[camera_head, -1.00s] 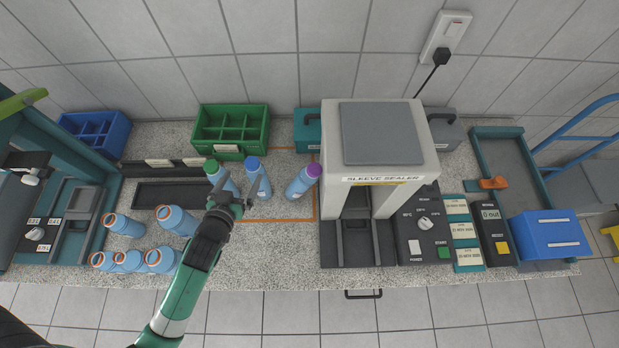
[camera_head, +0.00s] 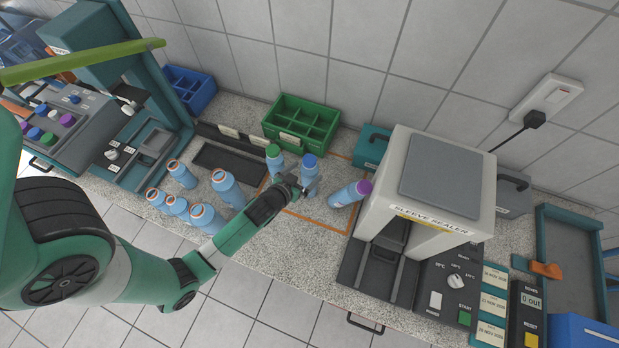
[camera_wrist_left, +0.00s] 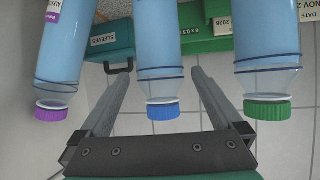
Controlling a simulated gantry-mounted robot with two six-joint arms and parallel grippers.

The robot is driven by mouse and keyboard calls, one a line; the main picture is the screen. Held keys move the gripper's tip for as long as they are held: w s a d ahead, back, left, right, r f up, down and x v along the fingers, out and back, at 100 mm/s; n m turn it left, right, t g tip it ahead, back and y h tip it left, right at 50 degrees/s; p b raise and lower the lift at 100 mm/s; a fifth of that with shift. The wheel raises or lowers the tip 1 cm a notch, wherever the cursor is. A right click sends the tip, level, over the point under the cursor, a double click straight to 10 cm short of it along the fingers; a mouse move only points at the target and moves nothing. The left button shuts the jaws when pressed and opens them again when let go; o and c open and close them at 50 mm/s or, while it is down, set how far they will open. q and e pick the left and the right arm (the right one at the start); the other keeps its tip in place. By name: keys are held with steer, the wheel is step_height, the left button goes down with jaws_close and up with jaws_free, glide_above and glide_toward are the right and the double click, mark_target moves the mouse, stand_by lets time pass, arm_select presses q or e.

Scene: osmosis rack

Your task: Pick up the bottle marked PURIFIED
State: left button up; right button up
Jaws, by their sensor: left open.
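My left gripper (camera_head: 299,186) is open at the blue-capped bottle. In the left wrist view, which shows the bottles upside down, the blue-capped bottle (camera_wrist_left: 158,55) appears between the open fingers (camera_wrist_left: 160,76). The green-capped bottle (camera_wrist_left: 266,50) is on the right and the purple-capped bottle (camera_wrist_left: 65,50) on the left, with a partly visible label. My right gripper is not in view.
Several uncapped blue bottles (camera_head: 222,188) stand left of my gripper. A green divided crate (camera_head: 300,122) is behind the capped bottles. The sleeve sealer (camera_head: 430,185) stands close on the right. A dark shallow tray (camera_head: 228,162) lies to the left.

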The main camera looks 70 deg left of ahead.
arm_select(q)
steer(key=x, duration=0.3)
steer(key=shift+w+a, duration=0.15)
jaws_close()
stand_by(0.3)
